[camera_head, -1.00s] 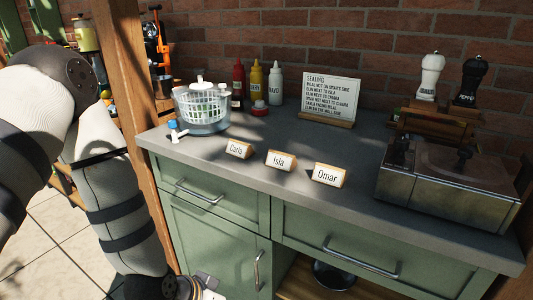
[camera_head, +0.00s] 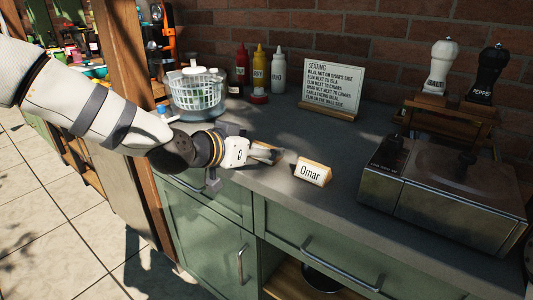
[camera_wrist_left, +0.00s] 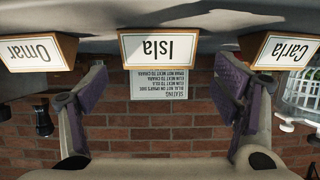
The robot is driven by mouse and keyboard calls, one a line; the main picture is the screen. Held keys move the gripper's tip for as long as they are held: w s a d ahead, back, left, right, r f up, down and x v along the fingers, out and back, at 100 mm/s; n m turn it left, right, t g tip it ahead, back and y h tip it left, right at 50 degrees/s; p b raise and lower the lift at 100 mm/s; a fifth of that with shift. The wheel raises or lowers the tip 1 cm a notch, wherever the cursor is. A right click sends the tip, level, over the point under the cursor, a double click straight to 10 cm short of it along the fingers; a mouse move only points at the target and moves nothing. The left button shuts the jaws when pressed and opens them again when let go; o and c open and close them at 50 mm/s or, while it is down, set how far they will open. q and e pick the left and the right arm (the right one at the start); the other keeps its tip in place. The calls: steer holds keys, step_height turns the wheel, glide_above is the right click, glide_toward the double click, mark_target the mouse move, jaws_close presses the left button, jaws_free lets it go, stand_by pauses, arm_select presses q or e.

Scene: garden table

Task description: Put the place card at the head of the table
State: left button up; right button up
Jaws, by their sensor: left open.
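Three white name cards on wooden blocks stand on the grey counter. The Omar card (camera_head: 311,173) is clear in the head view. In the left wrist view, upside down, the Isla card (camera_wrist_left: 160,48) is in the middle, the Omar card (camera_wrist_left: 38,51) at left and the Carla card (camera_wrist_left: 281,50) at right. My left gripper (camera_head: 264,154) is open and low over the counter, with the Isla card ahead between its spread fingers and no visible grip on it. The gripper mostly hides the Isla card and covers the Carla card in the head view. My right gripper is out of view.
A seating sign (camera_head: 332,87) stands at the back by the brick wall. A salad spinner (camera_head: 196,92) and sauce bottles (camera_head: 259,70) are behind my left arm. A metal appliance (camera_head: 440,185) and two pepper-mill shapes (camera_head: 439,66) occupy the right. Counter between sign and Omar card is clear.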

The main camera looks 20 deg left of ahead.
mark_target(264, 146)
arm_select(q)
steer(key=x, duration=0.3)
steer(key=shift+f, duration=0.4)
steer(key=shift+w+d+r, duration=0.1)
steer(key=shift+r, duration=0.15)
steer(key=shift+c, duration=0.3)
steer(key=c, duration=1.2)
